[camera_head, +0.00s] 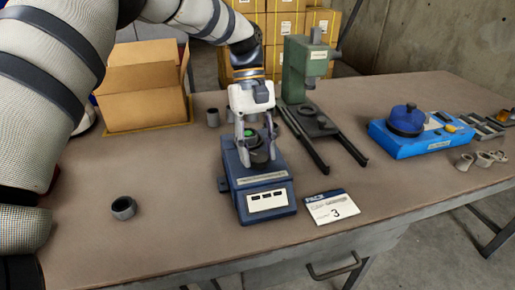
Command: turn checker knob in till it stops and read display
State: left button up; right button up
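A dark blue device (231,177) stands on the table at the middle, with a small display panel (267,200) on its front. The panel's reading is too small to make out. A dark round part (261,157) sits on top, with a bit of green (250,133) showing behind it. My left gripper (256,140) points down over this device, its fingers apart on either side of the round part. I cannot tell whether they touch it. A brighter blue device (400,145) with a round blue knob (406,120) stands at the right. My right gripper is not in view.
A green press (296,70) stands behind the dark blue device, its dark base rails reaching forward. The left front table is mostly clear.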

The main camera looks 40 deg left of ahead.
pick_arm(q)
jog(key=shift+m, duration=0.4)
jog(key=m+g+y, duration=0.1)
jog(key=m, duration=0.2)
jog(key=shift+w+d+m, duration=0.1)
jog(key=shift+m, duration=0.2)
jog(key=shift+m+g+y, duration=0.4)
jog(key=shift+m+y, duration=0.4)
jog(key=shift+m, duration=1.2)
jog(key=o, duration=1.1)
jog(key=shift+o, duration=0.2)
jog(key=v, duration=0.7)
jog(key=shift+r, duration=0.25)
